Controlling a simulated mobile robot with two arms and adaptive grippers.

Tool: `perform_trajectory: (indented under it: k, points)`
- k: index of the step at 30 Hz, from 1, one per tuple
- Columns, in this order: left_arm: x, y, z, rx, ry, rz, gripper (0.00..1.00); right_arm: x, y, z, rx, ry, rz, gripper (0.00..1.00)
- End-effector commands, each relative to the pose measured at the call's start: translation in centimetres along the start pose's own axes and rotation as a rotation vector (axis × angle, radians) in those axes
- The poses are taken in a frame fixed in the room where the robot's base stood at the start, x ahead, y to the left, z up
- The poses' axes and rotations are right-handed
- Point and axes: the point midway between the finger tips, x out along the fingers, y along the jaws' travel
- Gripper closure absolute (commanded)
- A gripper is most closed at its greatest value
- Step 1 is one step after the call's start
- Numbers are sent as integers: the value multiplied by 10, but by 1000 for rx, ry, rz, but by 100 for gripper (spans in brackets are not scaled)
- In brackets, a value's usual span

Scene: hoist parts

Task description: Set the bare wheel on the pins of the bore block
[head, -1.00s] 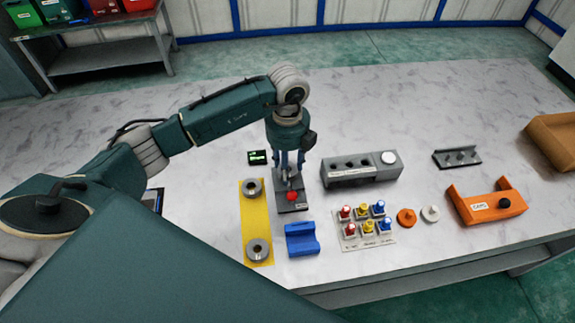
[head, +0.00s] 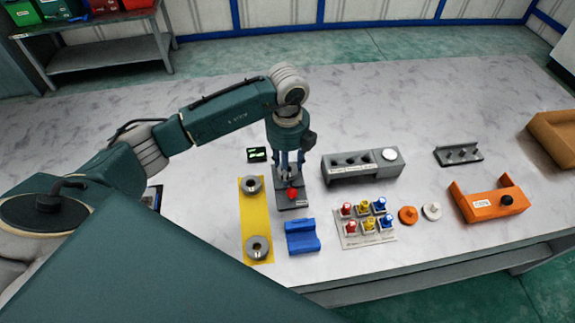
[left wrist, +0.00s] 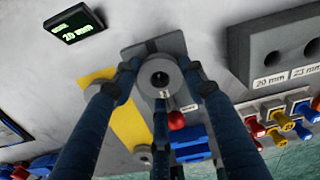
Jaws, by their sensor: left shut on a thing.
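The bare wheel (left wrist: 160,78) is a grey ring with a dark bore. In the left wrist view it sits between the fingers of my left gripper (left wrist: 160,88), which is shut on it. The bore block (head: 291,203) is a low dark grey plate with a red knob (head: 292,194); it also shows in the left wrist view (left wrist: 140,50). The wheel is over the block's back part; its pins are hidden, so I cannot tell whether the wheel touches them. A small display (left wrist: 82,22) reads 20 mm. My right gripper is not in view.
A yellow strip (head: 254,215) with two grey rings lies left of the block. A blue cradle (head: 302,237) is in front. A grey block with holes (head: 362,180) and a board of coloured plugs (head: 365,242) stand right. The marble table behind is clear.

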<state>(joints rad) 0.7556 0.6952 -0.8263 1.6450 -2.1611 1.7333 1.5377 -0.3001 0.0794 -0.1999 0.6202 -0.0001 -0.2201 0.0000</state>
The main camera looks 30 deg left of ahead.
Motion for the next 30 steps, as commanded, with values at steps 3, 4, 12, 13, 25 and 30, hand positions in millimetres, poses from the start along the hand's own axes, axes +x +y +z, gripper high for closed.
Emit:
perform_trajectory:
  k: [3,4,12,13,25,30]
  points:
    - [2,0,0,0,-1,-1,96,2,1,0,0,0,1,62]
    - [2,0,0,0,-1,-1,96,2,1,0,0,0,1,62]
    - [2,0,0,0,-1,-1,96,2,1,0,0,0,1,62]
    - [2,0,0,0,-1,-1,96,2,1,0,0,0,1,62]
    - [3,0,0,0,0,1,36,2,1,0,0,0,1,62]
    - [-5,0,0,0,0,0,36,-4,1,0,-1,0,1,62]
